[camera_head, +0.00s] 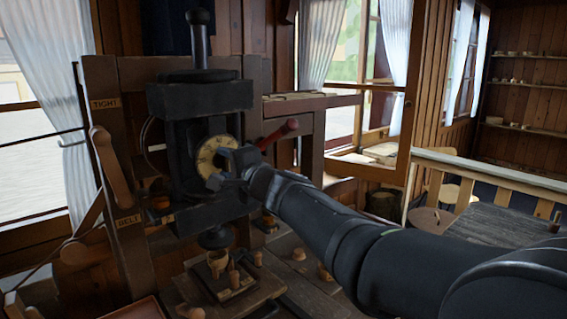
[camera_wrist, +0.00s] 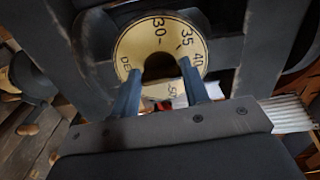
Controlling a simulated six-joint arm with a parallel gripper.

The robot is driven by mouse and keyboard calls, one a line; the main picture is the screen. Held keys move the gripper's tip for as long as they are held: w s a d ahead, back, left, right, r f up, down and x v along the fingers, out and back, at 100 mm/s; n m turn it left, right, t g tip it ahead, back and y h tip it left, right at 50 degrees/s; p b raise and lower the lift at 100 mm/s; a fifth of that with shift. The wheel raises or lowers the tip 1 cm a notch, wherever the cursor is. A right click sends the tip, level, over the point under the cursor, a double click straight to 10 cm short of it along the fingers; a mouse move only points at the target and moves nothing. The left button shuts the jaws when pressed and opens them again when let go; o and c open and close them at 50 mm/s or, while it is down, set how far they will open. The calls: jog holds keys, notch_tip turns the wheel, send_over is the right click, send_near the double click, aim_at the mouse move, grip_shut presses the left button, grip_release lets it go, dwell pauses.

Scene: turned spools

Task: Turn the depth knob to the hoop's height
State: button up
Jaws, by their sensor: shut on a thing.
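The depth knob's round cream dial (camera_head: 206,156) is on the front of the black press head (camera_head: 183,125). In the wrist view the dial (camera_wrist: 133,46) shows black numbers 30, 35 and 40 and part of a word starting "DE". My gripper (camera_head: 232,167) is at the dial; in the wrist view its two fingers (camera_wrist: 160,88) are on either side of the dark knob centre, shut on it. The fingers and the head's shadow hide part of the dial.
A red-knobbed lever (camera_head: 278,134) sticks out just right of the dial, above my arm. A wooden lever (camera_head: 111,168) and signs reading "TIGHT" and "BELT" are on the left frame. Small turned pieces (camera_head: 298,254) lie on the bench.

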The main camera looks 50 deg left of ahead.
jog(key=n, duration=0.7)
jog(key=shift+f, duration=0.15)
jog(key=n, duration=0.4)
jog(key=shift+w+f+n, duration=0.1)
jog(key=shift+w+n, duration=0.05)
jog(key=shift+n, duration=1.95)
jog(key=o, duration=1)
jog(key=d, duration=1.7)
jog(key=shift+d, duration=0.2)
